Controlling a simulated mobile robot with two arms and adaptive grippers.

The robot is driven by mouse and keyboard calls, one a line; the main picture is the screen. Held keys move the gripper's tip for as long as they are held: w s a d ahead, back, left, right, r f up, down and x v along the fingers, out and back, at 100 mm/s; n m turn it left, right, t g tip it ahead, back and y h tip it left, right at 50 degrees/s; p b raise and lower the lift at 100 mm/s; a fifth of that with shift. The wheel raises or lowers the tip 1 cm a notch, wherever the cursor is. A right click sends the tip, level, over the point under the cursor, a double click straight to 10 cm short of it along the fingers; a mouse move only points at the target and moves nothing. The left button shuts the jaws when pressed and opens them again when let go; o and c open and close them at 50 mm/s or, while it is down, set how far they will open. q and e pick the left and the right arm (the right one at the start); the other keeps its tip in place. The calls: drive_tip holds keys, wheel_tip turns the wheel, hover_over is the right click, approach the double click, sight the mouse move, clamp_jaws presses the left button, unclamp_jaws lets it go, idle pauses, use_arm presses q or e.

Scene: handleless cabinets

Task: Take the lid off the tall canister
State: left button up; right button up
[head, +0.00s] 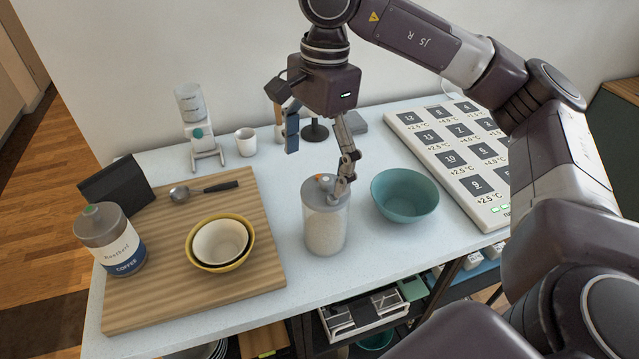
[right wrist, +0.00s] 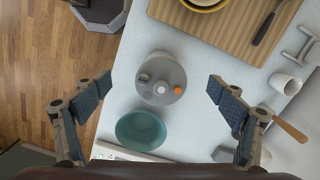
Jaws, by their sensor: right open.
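The tall canister (head: 325,230) is clear, with pale contents, and stands upright on the table. Its round grey lid (head: 318,194) is on top, with a small orange spot on it. The lid also shows from above in the right wrist view (right wrist: 163,93), near the middle between the fingers. My right gripper (head: 319,160) is open above the canister, with its fingers spread and nothing between them. In the head view one finger overlaps the lid's right part; I cannot tell whether it touches. My left gripper is not in view.
A teal bowl (head: 404,194) stands close to the canister's right. A wooden board (head: 165,308) at left carries a coffee jar (head: 112,240), nested bowls (head: 220,243) and a spoon (head: 205,190). A white cup (head: 246,142) and a large panel (head: 455,150) stand farther back.

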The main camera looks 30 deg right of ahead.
sight(325, 179)
drive_tip(key=shift+d+r+h, duration=0.2)
drive_tip(key=shift+d+r, duration=0.05)
drive_tip(key=shift+d, duration=0.35)
drive_tip(key=shift+d+r+h, duration=0.2)
drive_tip(key=shift+d, duration=0.75)
drive_tip(key=shift+f+p, duration=0.3)
drive_tip(key=shift+f, duration=0.6)
drive_tip(key=f, duration=0.1)
drive_tip(key=f+p, duration=0.1)
drive_tip(key=f, duration=0.1)
drive_tip(key=f+p, duration=0.1)
drive_tip(key=f, duration=0.1)
drive_tip(key=shift+w+a+f, duration=0.15)
drive_tip(key=shift+w+a, duration=0.15)
drive_tip(key=shift+w, duration=0.05)
drive_tip(key=shift+f, duration=0.2)
drive_tip(key=c, duration=1.2)
drive_tip(key=shift+c, duration=0.2)
drive_tip(key=shift+r, duration=0.15)
